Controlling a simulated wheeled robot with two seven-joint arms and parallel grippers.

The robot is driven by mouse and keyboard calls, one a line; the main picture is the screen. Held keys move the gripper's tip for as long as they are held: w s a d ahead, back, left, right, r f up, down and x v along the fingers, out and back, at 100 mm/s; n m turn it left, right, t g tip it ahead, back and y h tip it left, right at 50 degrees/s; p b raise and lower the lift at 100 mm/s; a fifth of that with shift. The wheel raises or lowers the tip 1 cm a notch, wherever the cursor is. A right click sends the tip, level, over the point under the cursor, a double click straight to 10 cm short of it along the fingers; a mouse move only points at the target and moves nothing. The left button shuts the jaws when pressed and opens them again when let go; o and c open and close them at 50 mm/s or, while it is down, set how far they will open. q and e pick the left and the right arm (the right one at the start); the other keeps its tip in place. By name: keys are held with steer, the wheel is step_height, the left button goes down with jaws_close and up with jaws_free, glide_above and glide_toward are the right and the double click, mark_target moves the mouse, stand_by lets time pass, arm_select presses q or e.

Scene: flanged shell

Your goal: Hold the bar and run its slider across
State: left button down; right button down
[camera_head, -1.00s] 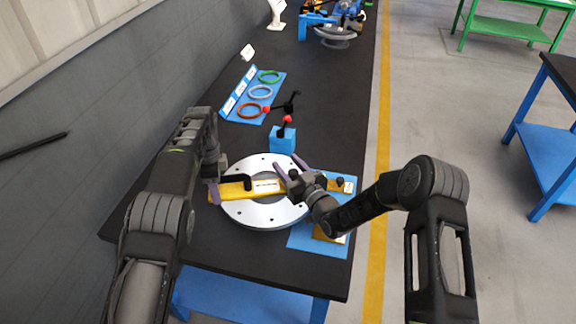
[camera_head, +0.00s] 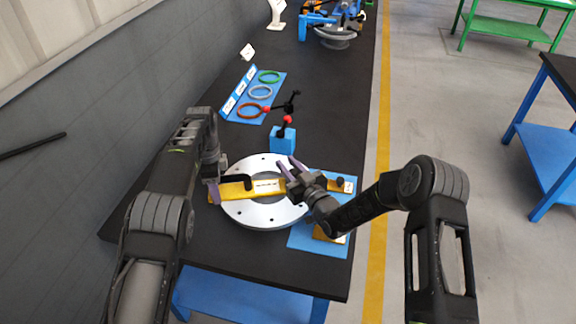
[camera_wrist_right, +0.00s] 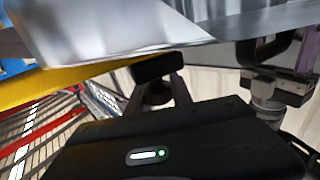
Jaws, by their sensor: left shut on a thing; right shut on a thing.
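The yellow bar (camera_head: 232,189) lies across the silver flanged ring (camera_head: 262,215), with a pale label strip near its middle. My left gripper (camera_head: 213,190) is shut on the left end of the bar. My right gripper (camera_head: 286,168) is at the bar's right part, above the ring. It is shut on a small black piece, which I take for the slider (camera_wrist_right: 158,68); in the right wrist view it sits between the fingers beside the yellow bar. In the head view the fingers and wrist hide this piece. A black bent handle (camera_head: 236,179) stands on the bar's left part.
A blue plate (camera_head: 308,240) lies under the ring's right side, with a yellow block and dark knob (camera_head: 340,183) near its edge. A blue block with a red-balled lever (camera_head: 283,138) stands just behind the ring. Coloured rings (camera_head: 261,92) lie farther back.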

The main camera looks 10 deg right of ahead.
stand_by(0.7)
steer(key=d, duration=0.7)
steer(key=c, duration=1.1)
jaws_free()
steer(key=shift+a, duration=0.1)
arm_select(q)
steer(key=shift+a, duration=0.1)
arm_select(e)
step_height(320, 180, up, 10)
